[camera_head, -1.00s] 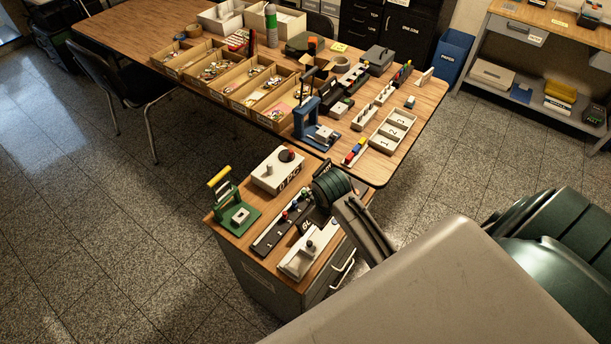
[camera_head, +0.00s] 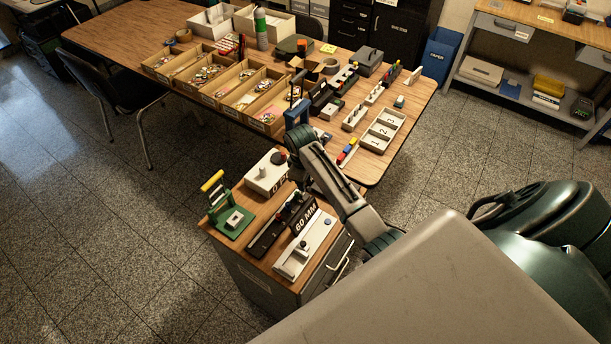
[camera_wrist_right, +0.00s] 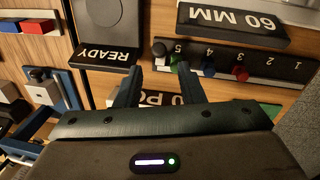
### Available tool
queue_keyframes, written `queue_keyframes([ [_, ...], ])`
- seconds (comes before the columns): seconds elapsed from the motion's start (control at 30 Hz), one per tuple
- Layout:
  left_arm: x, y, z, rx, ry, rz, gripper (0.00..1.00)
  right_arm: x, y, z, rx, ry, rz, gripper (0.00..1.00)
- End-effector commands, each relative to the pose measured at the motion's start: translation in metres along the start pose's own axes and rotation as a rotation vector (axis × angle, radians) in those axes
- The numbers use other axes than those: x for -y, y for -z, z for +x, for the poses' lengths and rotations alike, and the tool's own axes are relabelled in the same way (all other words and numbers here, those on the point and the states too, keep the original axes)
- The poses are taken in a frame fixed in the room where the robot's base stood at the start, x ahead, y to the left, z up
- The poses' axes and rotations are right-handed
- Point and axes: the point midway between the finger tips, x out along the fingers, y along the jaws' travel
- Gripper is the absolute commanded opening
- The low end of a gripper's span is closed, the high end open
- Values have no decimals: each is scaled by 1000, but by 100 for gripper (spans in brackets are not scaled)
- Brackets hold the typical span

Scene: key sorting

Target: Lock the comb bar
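A black numbered bar with a green, a blue and a red peg (camera_wrist_right: 240,72) lies beyond my right gripper in the wrist view. It is probably the comb bar, but I cannot be sure. A black 60 MM plate (camera_head: 305,219) and a white fixture with a knob (camera_head: 303,246) are beside the bar. My left gripper is out of view.
A white box with a red-and-black button (camera_head: 265,175) and a green press with a yellow handle (camera_head: 233,218) share the cabinet top. A READY plate (camera_wrist_right: 105,56) shows in the wrist view. The big table behind holds key bins (camera_head: 205,75) and a numbered tray (camera_head: 383,132).

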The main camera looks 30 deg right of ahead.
Motion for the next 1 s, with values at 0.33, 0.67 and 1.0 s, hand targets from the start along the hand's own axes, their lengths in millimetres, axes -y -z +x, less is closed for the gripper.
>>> queue_keyframes([
  [0.33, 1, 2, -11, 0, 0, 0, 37, 0, 0, 50, 1, 1, 1, 35],
  [0.67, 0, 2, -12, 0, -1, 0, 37, 0, 0, 58, -1, 0, 1, 35],
  [1.0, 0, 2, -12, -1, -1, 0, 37, 1, 0, 58, -1, 0, 1, 0],
])
